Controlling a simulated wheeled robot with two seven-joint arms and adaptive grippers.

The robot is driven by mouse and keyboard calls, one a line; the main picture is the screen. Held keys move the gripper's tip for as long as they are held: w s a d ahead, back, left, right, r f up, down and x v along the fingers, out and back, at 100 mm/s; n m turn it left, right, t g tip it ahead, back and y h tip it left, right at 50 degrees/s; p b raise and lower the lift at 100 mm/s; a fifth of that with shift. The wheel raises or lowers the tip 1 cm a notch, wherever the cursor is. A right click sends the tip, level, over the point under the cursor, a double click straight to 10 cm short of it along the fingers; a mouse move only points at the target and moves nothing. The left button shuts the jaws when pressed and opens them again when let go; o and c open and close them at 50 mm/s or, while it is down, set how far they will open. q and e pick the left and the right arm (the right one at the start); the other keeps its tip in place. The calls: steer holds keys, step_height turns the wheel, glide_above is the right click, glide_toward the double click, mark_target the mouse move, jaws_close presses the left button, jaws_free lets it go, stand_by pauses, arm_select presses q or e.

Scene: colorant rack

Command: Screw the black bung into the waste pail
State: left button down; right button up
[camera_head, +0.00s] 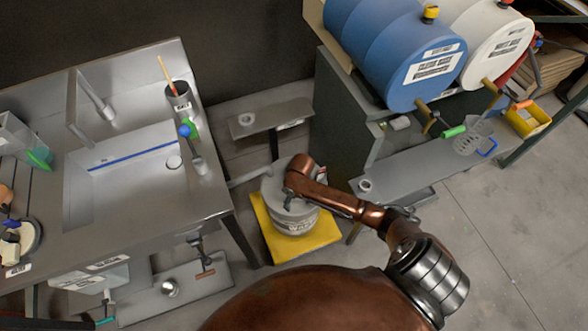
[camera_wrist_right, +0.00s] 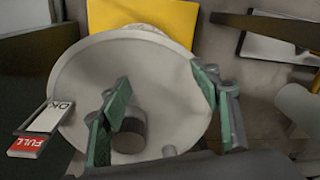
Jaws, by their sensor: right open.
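The waste pail (camera_head: 296,225) is a pale grey drum with lettering on its side, upright on a yellow mat (camera_head: 325,238). In the right wrist view its round, light lid (camera_wrist_right: 85,85) fills the middle. A dark, short cylinder, seemingly the black bung (camera_wrist_right: 130,130), shows on the lid close to the left-hand green finger, which partly covers it. My right gripper (camera_wrist_right: 165,88) is open over the lid, its fingers wide apart. In the head view the right gripper (camera_head: 290,193) hides part of the lid. I cannot tell whether the bung is seated. My left gripper is not in view.
A tag reading OK and FULL (camera_wrist_right: 45,130) sits at the pail's edge. A steel sink bench (camera_head: 215,190) stands left of the pail. A small grey shelf (camera_head: 270,115) stands behind it. A rack with blue (camera_head: 390,45) and white drums stands right. Floor (camera_head: 500,240) is clear at right.

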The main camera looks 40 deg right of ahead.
steer(key=shift+m+h, duration=0.4)
steer(key=shift+m, duration=0.4)
steer(key=w+d+r, duration=0.2)
steer(key=w, duration=0.1)
steer(key=w+d+r, duration=0.2)
steer(key=w, duration=0.1)
steer(key=w+d+r, duration=0.2)
steer(key=w, duration=0.1)
steer(key=shift+r, duration=0.2)
steer(key=shift+w+f+b, duration=0.1)
steer(key=shift+f+b, duration=0.05)
steer(key=shift+b, duration=0.15)
step_height(320, 180, down, 6)
steer(key=b, duration=0.2)
steer(key=shift+b, duration=0.3)
steer(key=shift+f, duration=0.65)
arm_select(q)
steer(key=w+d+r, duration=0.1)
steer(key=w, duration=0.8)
arm_select(e)
steer(key=shift+c, duration=0.3)
steer(key=c, duration=1.2)
steer(key=o, duration=1.1)
steer(key=shift+c, duration=0.2)
